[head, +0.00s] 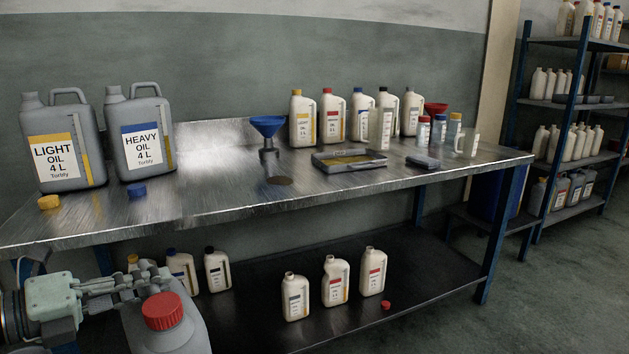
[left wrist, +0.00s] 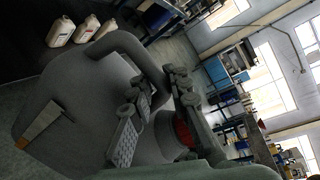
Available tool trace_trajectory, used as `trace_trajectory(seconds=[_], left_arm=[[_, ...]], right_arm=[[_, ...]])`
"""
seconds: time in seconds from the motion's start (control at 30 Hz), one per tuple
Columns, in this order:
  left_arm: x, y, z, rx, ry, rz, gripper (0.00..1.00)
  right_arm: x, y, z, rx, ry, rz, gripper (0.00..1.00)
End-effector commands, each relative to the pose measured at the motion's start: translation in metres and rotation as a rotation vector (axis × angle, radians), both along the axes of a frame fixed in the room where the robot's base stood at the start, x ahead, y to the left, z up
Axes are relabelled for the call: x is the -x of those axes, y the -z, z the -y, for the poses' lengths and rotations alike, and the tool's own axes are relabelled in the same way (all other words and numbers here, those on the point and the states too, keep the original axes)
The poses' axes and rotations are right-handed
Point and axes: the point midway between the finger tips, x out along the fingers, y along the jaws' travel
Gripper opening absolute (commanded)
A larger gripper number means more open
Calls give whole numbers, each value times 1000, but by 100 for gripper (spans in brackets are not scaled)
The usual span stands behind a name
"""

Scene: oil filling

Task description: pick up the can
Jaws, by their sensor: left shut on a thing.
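A grey can with a red cap (head: 190,330) is at the bottom left of the head view, in front of the table's front edge. Its lower part is cut off by the frame. My left gripper (head: 125,285) is shut on the can's handle. In the left wrist view the grey can (left wrist: 75,105) fills the left half, with its handle between the fingers of my left gripper (left wrist: 158,103). The red cap (left wrist: 184,132) is partly hidden by a finger there. My right gripper is in neither view.
The metal table (head: 330,195) bears a Light Oil can (head: 62,145), a Heavy Oil can (head: 140,140), a blue funnel (head: 267,125), a tray (head: 348,161) and several white bottles. More bottles stand on the lower shelf (head: 420,275). The floor at right (head: 560,300) is clear.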

Motion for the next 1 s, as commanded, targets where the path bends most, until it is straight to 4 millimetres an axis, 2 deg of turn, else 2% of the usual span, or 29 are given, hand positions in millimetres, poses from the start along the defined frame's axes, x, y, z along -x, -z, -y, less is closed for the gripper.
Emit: trace_trajectory(seconds=[0.4, 0.63, 1.0], left_arm=[[19, 54, 48, 8, 103, 7, 0], [25, 71, 62, 6, 134, 6, 0], [25, 71, 65, 8, 141, 16, 0]], right_arm=[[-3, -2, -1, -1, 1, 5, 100], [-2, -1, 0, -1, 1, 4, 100], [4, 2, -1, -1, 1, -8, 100]])
